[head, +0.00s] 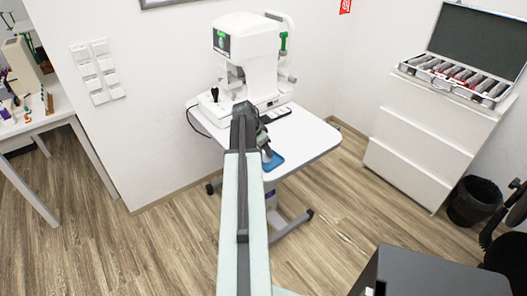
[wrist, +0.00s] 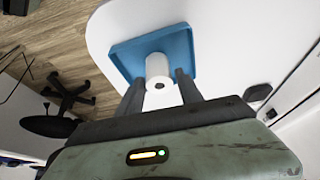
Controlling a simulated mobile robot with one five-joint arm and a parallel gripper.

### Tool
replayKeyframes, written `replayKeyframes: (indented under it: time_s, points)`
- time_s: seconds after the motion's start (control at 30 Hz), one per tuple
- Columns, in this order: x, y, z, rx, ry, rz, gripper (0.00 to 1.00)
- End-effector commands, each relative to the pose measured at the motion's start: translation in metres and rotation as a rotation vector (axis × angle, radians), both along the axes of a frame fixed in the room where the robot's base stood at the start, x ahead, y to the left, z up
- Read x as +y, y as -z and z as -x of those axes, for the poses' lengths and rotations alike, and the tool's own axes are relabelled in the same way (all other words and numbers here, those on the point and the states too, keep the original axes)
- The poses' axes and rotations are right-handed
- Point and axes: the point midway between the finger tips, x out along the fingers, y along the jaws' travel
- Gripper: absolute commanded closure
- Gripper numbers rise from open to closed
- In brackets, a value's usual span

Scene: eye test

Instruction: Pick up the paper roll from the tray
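The white paper roll (wrist: 158,66) is in the blue tray (wrist: 122,52) in the wrist view, with the dark hole of its core facing the camera. My gripper (wrist: 158,79) is open. Its two dark fingers lie on either side of the roll's near end, with a gap showing on each side. In the head view, my gripper (head: 265,152) is over the tray (head: 277,161) at the front of the white table. My arm and gripper hide much of the tray there, and the roll is hardly visible.
A white eye-testing machine (head: 246,50) stands behind the tray on the white table (head: 313,140). A white drawer cabinet (head: 425,130) with an open lens case (head: 455,78) is at the right. A black bin (head: 474,203) stands beside it. Wood floor surrounds the table.

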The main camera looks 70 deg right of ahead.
Motion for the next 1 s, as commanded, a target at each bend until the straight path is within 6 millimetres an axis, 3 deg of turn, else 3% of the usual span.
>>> replayKeyframes:
  time_s: [0.03,0.1,0.47,1.0]
  points:
    - [0.000,0.000,0.000,0.000,0.000,0.000,0.74]
    - [0.000,0.000,0.000,0.000,0.001,0.000,0.87]
    - [0.000,-0.002,0.000,0.000,0.001,0.000,0.87]
    - [0.000,-0.039,0.000,0.000,0.001,0.000,0.88]
